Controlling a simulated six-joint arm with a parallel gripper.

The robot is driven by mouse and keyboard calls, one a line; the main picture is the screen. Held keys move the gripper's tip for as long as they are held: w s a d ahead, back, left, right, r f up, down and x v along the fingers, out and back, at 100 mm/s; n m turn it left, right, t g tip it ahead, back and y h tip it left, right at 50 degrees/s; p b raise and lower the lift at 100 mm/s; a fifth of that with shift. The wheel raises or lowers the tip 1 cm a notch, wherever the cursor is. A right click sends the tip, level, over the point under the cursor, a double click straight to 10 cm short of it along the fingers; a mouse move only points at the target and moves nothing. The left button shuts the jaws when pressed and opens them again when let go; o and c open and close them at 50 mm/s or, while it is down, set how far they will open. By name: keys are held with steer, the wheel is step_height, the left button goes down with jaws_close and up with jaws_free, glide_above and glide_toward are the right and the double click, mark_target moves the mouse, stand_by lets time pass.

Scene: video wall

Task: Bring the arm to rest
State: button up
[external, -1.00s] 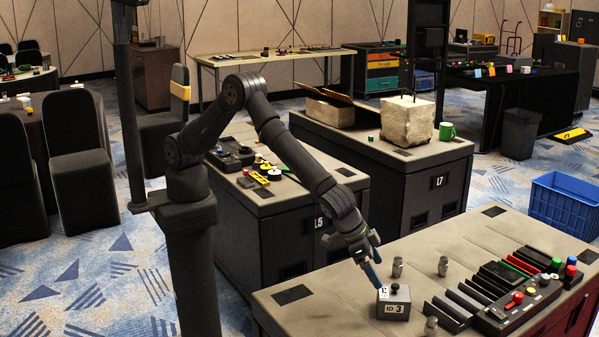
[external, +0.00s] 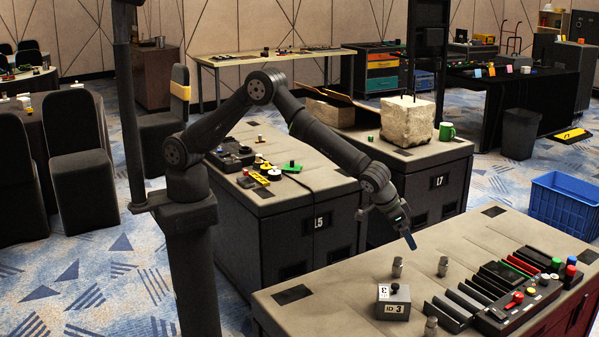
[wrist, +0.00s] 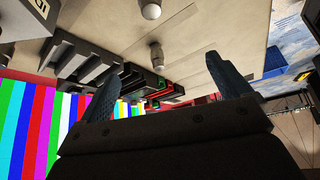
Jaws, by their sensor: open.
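My gripper (external: 409,240) is raised in the air above the near bench (external: 350,262), with its fingers pointing down and to the right in the external view. In the wrist view its two blue-grey fingers (wrist: 160,88) are spread apart with nothing between them. A small grey box marked "ID 3" (external: 393,308) with a dark knob on top stands on the bench, below and apart from my gripper.
Small metal cylinders (external: 442,266) stand on the bench near the box. A row of dark slots and a control panel (external: 505,312) with coloured buttons lie to the right. The wrist view shows a screen of coloured stripes (wrist: 30,125). A blue crate (external: 563,203) stands on the floor.

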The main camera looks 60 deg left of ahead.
steer(key=w+a+n+y, duration=0.2)
steer(key=w+a+n, duration=0.2)
steer(key=w+a, duration=1.5)
steer(key=shift+w+a+r+n+t, duration=0.2)
steer(key=shift+w+r+n+t, duration=0.15)
steer(key=shift+w, duration=0.55)
steer(key=shift+c, duration=0.4)
